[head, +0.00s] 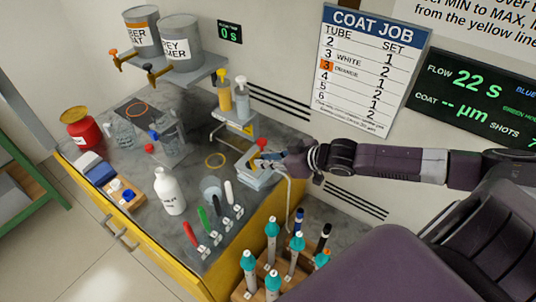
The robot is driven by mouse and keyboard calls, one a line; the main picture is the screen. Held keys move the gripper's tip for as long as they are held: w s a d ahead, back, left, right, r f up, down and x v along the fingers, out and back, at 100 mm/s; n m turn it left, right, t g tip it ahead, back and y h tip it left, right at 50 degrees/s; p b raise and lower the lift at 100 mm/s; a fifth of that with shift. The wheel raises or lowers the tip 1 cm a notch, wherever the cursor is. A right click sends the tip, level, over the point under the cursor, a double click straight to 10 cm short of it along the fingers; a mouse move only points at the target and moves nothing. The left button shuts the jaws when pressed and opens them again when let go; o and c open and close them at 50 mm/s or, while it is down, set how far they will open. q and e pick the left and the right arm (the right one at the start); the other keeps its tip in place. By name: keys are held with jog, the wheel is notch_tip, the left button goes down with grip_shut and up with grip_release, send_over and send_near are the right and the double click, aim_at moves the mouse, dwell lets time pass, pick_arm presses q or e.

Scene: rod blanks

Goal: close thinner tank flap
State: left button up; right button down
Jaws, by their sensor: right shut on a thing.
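A small pale grey box-like tank (254,180), which I take to be the thinner tank, stands at the right end of the grey bench top. My right gripper (264,161) is at its top, its arm reaching in from the right. The gripper is shut on a small part at the top of the tank, apparently its flap; the fingers and the part overlap, and the flap's exact angle is hard to tell. A small red piece shows just beside the fingertips. My left gripper is not in view.
Two grey paint tanks (181,45) with taps stand on a shelf at the back. A white bottle (170,192), coloured pens in a holder (212,228) and a red can (78,128) stand on the bench. Several teal-capped bottles (272,240) stand in a wooden rack in front.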

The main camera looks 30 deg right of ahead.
aim_at(254, 155)
jog(key=w+g+p, duration=0.1)
jog(key=p, duration=0.2)
jog(key=w+a+r+g+h+p, duration=0.1)
jog(key=g+p, duration=0.1)
jog(key=p, duration=0.1)
jog(key=w+g+h+p, duration=0.1)
jog(key=g+p, duration=0.1)
jog(key=p, duration=0.1)
jog(key=shift+w+a+r, duration=0.1)
jog(key=shift+a+r, duration=0.1)
jog(key=shift+r, duration=0.15)
jog(key=shift+w+a+f+g+h+p, duration=0.25)
jog(key=shift+w+g+h+p, duration=0.2)
jog(key=shift+g, duration=0.55)
jog(key=shift+w+f+g, duration=0.2)
jog(key=shift+w+g, duration=0.05)
jog(key=shift+g, duration=0.15)
jog(key=shift+w+a+f+g+h+b, duration=0.15)
jog(key=shift+w+f+g+h+b, duration=0.2)
jog(key=shift+g+b, duration=0.35)
jog(key=g+b, duration=0.1)
jog(key=b, duration=0.2)
jog(key=w+f+g+h+b, duration=0.1)
jog(key=g+b, duration=0.1)
jog(key=b, duration=0.1)
jog(key=shift+w+a, duration=0.1)
jog(key=shift+a, duration=0.15)
jog(key=shift+w+g+h+b, duration=0.15)
jog(key=shift+g+h+b, duration=0.35)
jog(key=shift+b, duration=1.45)
